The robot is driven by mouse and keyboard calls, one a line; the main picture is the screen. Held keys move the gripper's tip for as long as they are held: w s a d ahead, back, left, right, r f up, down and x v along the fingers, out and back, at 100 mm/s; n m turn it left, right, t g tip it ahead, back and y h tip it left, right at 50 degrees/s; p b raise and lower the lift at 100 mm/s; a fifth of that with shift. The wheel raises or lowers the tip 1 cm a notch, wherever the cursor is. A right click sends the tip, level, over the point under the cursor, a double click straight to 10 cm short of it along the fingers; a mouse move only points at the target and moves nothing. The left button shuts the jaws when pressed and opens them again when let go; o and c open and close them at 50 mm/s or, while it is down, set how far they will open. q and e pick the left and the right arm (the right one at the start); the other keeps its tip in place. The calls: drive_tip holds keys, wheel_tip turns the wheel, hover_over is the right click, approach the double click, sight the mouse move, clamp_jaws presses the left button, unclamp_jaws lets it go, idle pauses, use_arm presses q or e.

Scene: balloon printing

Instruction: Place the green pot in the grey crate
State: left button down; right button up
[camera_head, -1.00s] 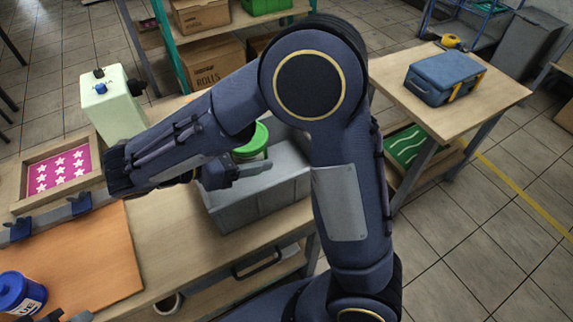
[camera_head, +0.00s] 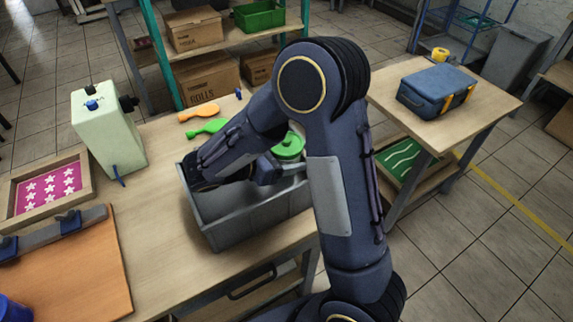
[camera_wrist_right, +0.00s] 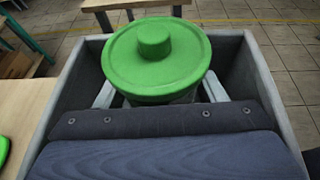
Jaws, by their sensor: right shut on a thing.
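The green pot (camera_head: 289,146), with its round knobbed green lid, shows behind my right wrist in the head view. In the wrist view the green pot (camera_wrist_right: 155,62) stands between my two fingers, lid toward the camera. My right gripper (camera_wrist_right: 160,92) is shut on it, one finger on each side. The grey crate (camera_head: 250,228) is an open box on the table. The pot is over or within the crate's right end; the grey crate's walls (camera_wrist_right: 255,85) show around it in the wrist view. Whether the pot touches the floor is hidden. My left gripper is out of view.
A green paddle (camera_head: 208,128) and an orange paddle (camera_head: 199,112) lie behind the crate. A side table with a blue case (camera_head: 437,88) is at the right.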

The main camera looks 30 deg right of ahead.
drive_tip(key=shift+d+f, duration=0.15)
drive_tip(key=shift+f, duration=1.5)
drive_tip(key=shift+f+b, duration=0.55)
drive_tip(key=shift+f, duration=0.1)
drive_tip(key=o, duration=1.2)
drive_tip(key=shift+r, duration=0.3)
drive_tip(key=shift+r+p, duration=0.55)
drive_tip(key=v, duration=1.2)
drive_tip(key=shift+f, duration=0.25)
